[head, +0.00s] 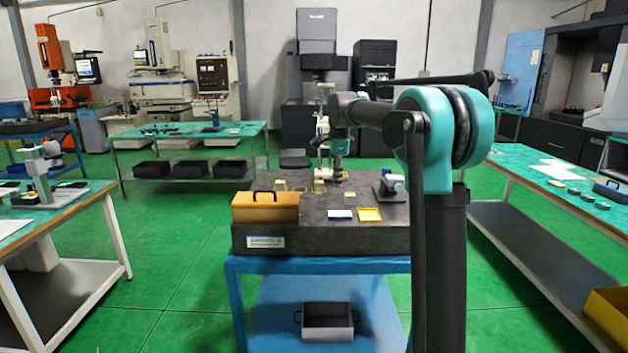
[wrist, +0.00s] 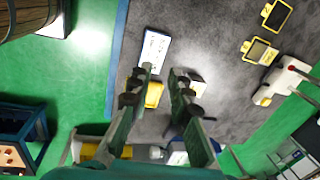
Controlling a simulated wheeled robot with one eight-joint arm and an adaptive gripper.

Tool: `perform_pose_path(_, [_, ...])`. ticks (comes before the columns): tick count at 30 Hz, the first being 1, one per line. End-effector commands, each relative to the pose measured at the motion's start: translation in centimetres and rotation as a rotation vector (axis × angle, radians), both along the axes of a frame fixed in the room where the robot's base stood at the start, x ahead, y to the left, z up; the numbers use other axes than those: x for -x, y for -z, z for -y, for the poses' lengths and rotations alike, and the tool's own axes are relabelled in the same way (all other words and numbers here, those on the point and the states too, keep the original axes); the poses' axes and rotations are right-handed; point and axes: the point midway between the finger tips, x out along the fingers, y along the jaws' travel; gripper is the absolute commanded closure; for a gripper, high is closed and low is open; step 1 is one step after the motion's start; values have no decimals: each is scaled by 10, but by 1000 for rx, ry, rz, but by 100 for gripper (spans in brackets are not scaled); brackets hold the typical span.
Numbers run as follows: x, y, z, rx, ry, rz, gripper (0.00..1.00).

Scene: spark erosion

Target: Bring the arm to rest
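My arm (head: 440,125) reaches forward from the right of the head view, over a dark stone block (head: 325,240) on a blue cart (head: 310,264). My gripper (wrist: 158,78) points down over the block in the wrist view; its two fingers stand apart, with no object seen held between them. In the head view my gripper (head: 338,160) is small above the back of the block, and its fingertips are hard to make out.
On the block are an orange case (head: 265,207), a white-and-blue piece (head: 340,214), a yellow tray (head: 370,215), several small yellow frames and a small device (head: 390,187). A dark bin (head: 327,320) sits below. Workbenches stand left and right; green floor lies between.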

Motion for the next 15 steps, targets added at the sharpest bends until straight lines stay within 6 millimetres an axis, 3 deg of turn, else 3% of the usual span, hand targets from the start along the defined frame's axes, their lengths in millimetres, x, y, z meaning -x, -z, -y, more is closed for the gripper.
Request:
perform_pose_path(8, [26,19,15,22,-133,19,81])
perform_pose_path(15, [69,50,37,60,-330,46,81])
